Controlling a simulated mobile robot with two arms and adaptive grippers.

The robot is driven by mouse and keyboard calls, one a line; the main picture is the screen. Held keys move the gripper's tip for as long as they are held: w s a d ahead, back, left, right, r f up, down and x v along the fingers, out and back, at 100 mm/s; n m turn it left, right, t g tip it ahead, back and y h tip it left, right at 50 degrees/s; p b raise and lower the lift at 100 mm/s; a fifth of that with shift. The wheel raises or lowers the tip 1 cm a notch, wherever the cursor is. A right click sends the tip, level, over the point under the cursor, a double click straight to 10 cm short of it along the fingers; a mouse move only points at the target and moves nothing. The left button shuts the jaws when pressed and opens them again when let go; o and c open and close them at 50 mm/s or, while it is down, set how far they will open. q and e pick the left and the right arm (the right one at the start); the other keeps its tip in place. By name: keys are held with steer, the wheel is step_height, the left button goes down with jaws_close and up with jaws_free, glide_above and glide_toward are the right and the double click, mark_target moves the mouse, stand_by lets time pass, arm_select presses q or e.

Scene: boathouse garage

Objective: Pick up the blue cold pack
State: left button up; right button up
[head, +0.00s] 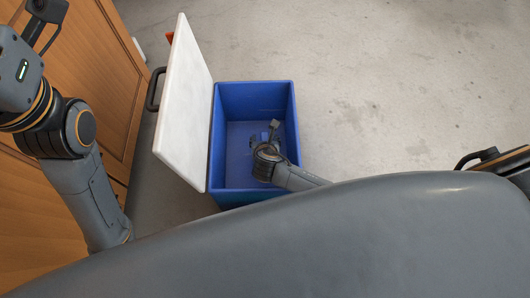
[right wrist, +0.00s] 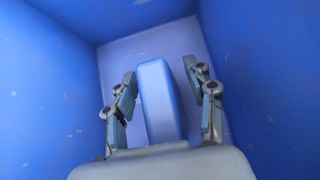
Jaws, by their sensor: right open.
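The blue cold pack (right wrist: 160,100) stands on edge inside the blue cooler box (head: 253,88), as the right wrist view shows. My right gripper (head: 264,136) reaches down into the box. In the right wrist view its open fingers (right wrist: 160,76) are on either side of the pack, with a gap visible on each side. In the head view the gripper mostly hides the pack. Part of my left arm's end (head: 48,12) shows at the top left, cut off by the frame, so its jaw state is unclear.
The cooler's white lid (head: 186,105) stands open on the left side. The box walls (right wrist: 262,60) surround my right gripper closely. A wooden cabinet (head: 95,55) stands at the left. The concrete floor (head: 400,80) to the right is clear.

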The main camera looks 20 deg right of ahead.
jaws_close()
steer(key=shift+r, duration=0.1)
